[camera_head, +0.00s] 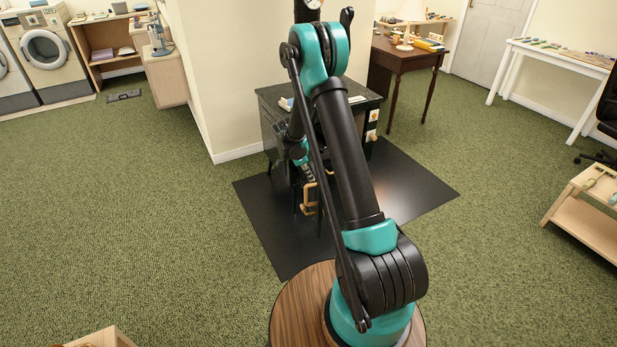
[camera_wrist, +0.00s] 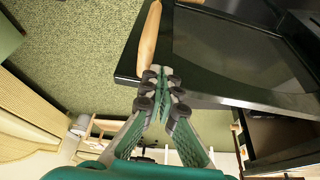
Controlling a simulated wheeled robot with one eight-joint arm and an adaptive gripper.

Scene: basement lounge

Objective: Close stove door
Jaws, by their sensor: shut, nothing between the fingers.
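The black stove (camera_head: 362,104) stands on a dark floor mat in the head view, partly hidden behind my arm. Its door (camera_wrist: 225,55), black with a dark glass panel, fills the upper right of the wrist view and stands open, away from the stove body (camera_wrist: 285,165). A pale wooden handle (camera_wrist: 150,38) sits along the door's edge. My gripper (camera_wrist: 160,75) is shut and empty, its fingertips close to the lower end of the handle and the door's corner. I cannot tell whether they touch. In the head view the gripper is mostly hidden by my arm.
The dark mat (camera_head: 415,190) lies on green carpet, with free floor on both sides. A cream wall (camera_head: 225,60) stands behind the stove to the left. A brown wooden table (camera_head: 405,55) is behind it to the right. A low wooden bench (camera_head: 590,215) stands far right.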

